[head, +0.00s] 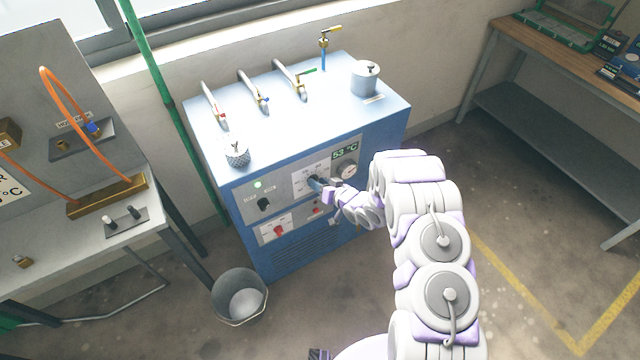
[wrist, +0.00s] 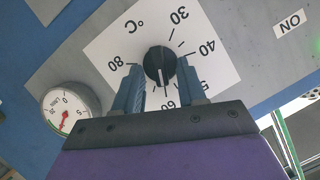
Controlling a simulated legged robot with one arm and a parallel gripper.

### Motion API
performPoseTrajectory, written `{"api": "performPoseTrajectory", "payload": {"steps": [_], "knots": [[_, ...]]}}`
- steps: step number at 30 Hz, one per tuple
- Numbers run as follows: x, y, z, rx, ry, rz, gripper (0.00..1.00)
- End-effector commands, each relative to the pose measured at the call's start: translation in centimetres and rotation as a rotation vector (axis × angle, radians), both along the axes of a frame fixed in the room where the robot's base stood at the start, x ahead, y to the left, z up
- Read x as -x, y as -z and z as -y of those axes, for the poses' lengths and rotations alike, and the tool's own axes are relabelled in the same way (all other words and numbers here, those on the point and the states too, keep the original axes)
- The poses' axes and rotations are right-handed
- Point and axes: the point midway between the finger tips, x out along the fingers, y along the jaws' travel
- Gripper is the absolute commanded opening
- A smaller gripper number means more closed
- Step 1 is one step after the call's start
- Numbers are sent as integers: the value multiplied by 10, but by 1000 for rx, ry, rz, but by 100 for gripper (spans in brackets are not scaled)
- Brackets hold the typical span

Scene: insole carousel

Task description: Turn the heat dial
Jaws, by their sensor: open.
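The heat dial (wrist: 157,62) is a round black knob on a white scale plate marked in °C, seen upside down in the wrist view. Its white pointer line aims about at the 60 mark. My gripper (wrist: 160,82) is open, with one blue-grey finger on each side of the dial's near edge. I cannot tell whether the fingers touch it. In the head view my gripper (head: 321,187) is at the front panel of the blue machine (head: 300,140), and it partly covers the dial (head: 313,179).
A green display (head: 345,151) reads 53 °C, above a round gauge (head: 347,171). A black switch (head: 264,204) and a red switch (head: 279,230) are left of my gripper. A bucket (head: 239,296) stands on the floor. A bench (head: 110,215) is at the left.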

Motion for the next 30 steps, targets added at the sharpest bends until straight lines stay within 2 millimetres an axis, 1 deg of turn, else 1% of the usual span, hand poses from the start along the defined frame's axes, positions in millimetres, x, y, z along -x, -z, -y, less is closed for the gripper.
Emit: {"api": "performPoseTrajectory", "payload": {"steps": [5,8,14,21,27,30], "knots": [[5,-3,6,0,1,-1,40],[13,-8,14,0,1,1,40],[40,-23,42,0,4,-1,40],[78,-40,77,2,6,-5,40],[101,-53,101,2,3,-2,40],[110,-56,108,2,2,-4,40]]}}
